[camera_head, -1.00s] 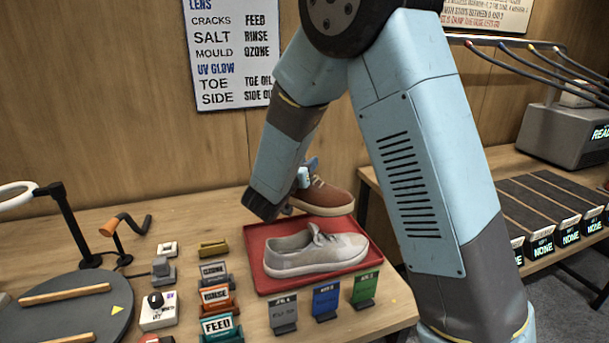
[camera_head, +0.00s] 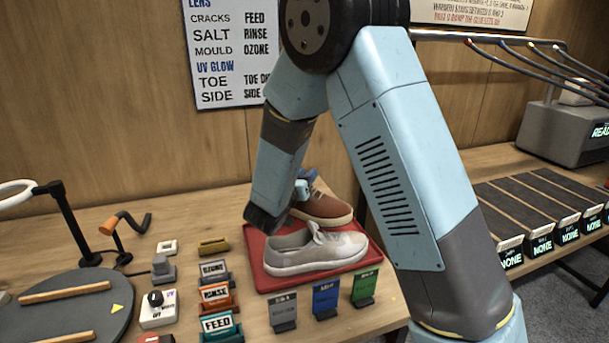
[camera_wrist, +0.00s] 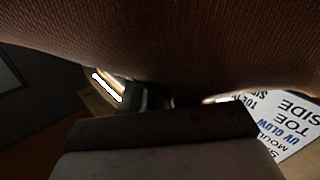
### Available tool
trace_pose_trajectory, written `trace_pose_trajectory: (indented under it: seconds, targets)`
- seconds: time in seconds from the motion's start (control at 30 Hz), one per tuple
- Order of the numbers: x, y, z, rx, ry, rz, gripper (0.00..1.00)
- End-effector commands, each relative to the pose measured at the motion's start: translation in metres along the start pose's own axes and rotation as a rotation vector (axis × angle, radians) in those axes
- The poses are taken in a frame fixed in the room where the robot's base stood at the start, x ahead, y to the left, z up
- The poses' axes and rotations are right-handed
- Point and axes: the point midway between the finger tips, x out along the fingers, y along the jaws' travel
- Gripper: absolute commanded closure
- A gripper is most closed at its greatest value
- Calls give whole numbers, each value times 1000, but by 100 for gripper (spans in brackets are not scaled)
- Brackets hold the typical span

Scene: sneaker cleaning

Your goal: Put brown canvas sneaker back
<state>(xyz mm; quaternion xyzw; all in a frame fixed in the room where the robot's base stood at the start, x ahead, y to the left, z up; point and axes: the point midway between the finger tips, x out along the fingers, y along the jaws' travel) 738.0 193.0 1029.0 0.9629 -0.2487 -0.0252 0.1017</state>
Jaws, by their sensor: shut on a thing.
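The brown canvas sneaker (camera_head: 328,207) is at the back edge of the red tray (camera_head: 262,283), behind the light grey sneaker (camera_head: 325,252), its toe to the right. I cannot tell whether its sole touches the tray. My gripper (camera_head: 296,196) is shut on the brown sneaker near its heel end; the fingers are largely hidden by the arm and shoe. In the wrist view, brown canvas (camera_wrist: 160,40) fills the top, close against the dark gripper body (camera_wrist: 160,140).
Grey, blue (camera_head: 325,299) and green (camera_head: 365,287) card stands line the tray's front. Labelled holders, including RINSE (camera_head: 215,294), stand to its left. A round turntable (camera_head: 110,320) is at the far left. A rack with dark slats (camera_head: 520,212) is at the right.

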Motion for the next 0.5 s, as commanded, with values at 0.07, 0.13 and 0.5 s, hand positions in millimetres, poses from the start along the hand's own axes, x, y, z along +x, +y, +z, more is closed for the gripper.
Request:
trace_pose_trajectory:
  seconds: [0.07,0.13,0.5]
  targets:
    - [0,0,1,0,1,0,100]
    - [0,0,1,0,0,0,69]
    - [0,-1,0,0,0,-1,45]
